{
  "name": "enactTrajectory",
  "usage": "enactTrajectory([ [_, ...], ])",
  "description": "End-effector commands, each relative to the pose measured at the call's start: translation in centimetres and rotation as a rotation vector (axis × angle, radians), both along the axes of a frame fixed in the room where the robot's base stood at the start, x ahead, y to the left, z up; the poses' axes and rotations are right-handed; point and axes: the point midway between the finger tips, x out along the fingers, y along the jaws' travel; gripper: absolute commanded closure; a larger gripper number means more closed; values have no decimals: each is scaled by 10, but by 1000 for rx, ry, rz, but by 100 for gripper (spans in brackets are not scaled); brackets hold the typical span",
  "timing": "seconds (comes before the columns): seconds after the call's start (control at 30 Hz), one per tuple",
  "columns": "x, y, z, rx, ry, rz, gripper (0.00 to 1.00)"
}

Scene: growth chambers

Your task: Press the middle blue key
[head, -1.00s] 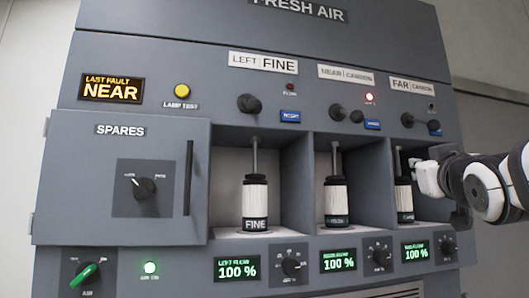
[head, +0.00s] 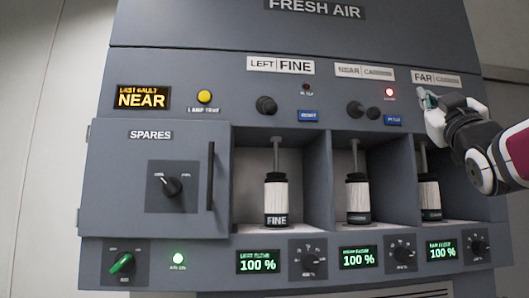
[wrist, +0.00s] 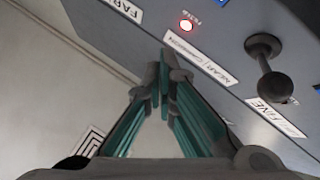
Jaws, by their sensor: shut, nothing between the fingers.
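The middle blue key (head: 394,120) is on the sloped panel under the NEAR label (head: 365,71), just below a lit red lamp (head: 389,91). My gripper (head: 425,94) is shut and empty, to the right of and a little above this key, in front of the panel by the FAR label (head: 436,79). In the wrist view its teal fingers (wrist: 163,78) meet near the NEAR label. A sliver of blue (wrist: 222,2), apparently the middle key, shows at the top edge there. The left blue key (head: 308,115) is in plain view. The right one is hidden by my gripper.
A dark knob (head: 358,109) sticks out left of the middle key; it looms large in the wrist view (wrist: 262,45). Another knob (head: 266,105) is farther left. Below are open bays with cartridges (head: 358,198). The SPARES door (head: 150,185) is closed.

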Motion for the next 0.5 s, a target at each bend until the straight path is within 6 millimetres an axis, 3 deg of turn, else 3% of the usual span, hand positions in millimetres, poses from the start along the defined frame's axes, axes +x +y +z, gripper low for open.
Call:
enactTrajectory([
  [0.5, 62, 2, -2, 1, 2, 1, 100],
])
